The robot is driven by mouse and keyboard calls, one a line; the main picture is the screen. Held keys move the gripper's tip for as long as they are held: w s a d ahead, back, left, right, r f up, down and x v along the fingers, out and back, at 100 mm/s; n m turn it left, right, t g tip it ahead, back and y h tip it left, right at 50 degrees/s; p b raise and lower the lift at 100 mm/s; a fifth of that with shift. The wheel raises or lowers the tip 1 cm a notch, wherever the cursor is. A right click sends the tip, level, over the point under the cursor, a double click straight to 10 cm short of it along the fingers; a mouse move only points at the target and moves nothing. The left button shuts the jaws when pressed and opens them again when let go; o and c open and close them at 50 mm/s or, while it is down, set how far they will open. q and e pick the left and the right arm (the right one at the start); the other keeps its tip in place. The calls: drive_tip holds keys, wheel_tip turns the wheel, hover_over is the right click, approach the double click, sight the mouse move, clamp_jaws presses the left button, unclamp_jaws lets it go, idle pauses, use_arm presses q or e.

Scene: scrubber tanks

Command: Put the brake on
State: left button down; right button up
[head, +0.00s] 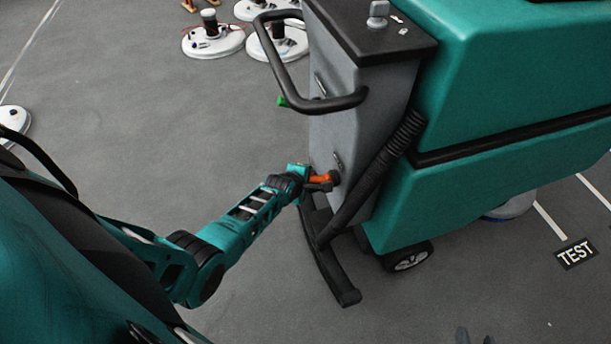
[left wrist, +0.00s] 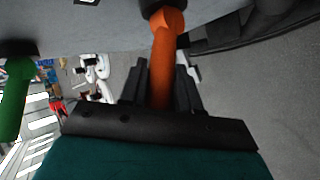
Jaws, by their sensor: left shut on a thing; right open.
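The scrubber machine (head: 500,110) is teal with a grey rear panel (head: 355,115). An orange lever (head: 322,179) sticks out low on that panel; I take it for the brake. My left gripper (head: 312,183) is shut on the orange lever. In the left wrist view the orange lever (left wrist: 163,60) runs from a dark mount on the panel down between the dark fingers (left wrist: 162,88). My right gripper (head: 475,337) shows only as dark fingertips at the bottom edge, apart and empty, away from the machine.
A black hose (head: 375,180) hangs right of the lever. A dark squeegee bar (head: 330,265) lies low below it. White round machines (head: 213,42) stand behind.

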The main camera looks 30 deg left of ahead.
idle(0.3)
use_arm(q)
drive_tip(key=c, duration=0.9)
unclamp_jaws()
drive_tip(key=shift+r, duration=0.1)
drive_tip(key=shift+s+r+p, duration=0.25)
drive_tip(key=shift+p, duration=0.1)
drive_tip(key=shift+p+v, duration=0.9)
drive_tip(key=shift+v, duration=5.1)
